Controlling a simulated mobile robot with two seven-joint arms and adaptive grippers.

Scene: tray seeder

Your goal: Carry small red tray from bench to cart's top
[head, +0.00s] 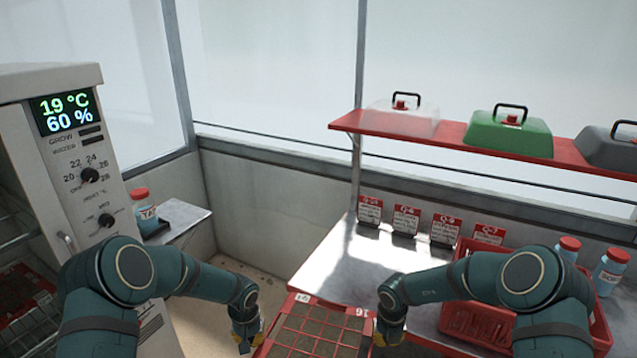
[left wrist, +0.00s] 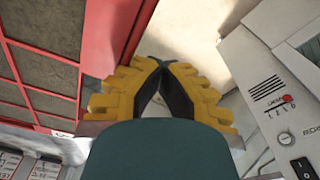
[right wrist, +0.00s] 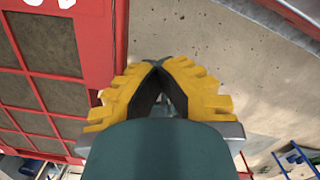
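The red tray (head: 341,306) with a grid of soil-filled cells is at the bottom middle of the head view, partly cut off. It is by the bench's (head: 345,255) near left end; I cannot tell if it rests on anything. My left gripper (head: 247,340) is at its left side, fingertips together beside the red wall (left wrist: 104,35). My right gripper (head: 384,338) is at its right side, fingertips also together beside the wall (right wrist: 96,40). I see nothing between either pair of fingers; contact with the walls is unclear. No cart top is clearly visible.
A red crate (head: 470,322) and blue bottles (head: 609,272) stand on the bench at right, behind my right arm. A red shelf (head: 455,138) with lids hangs above. The grow cabinet (head: 55,150) stands at left. Floor shows between cabinet and bench.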

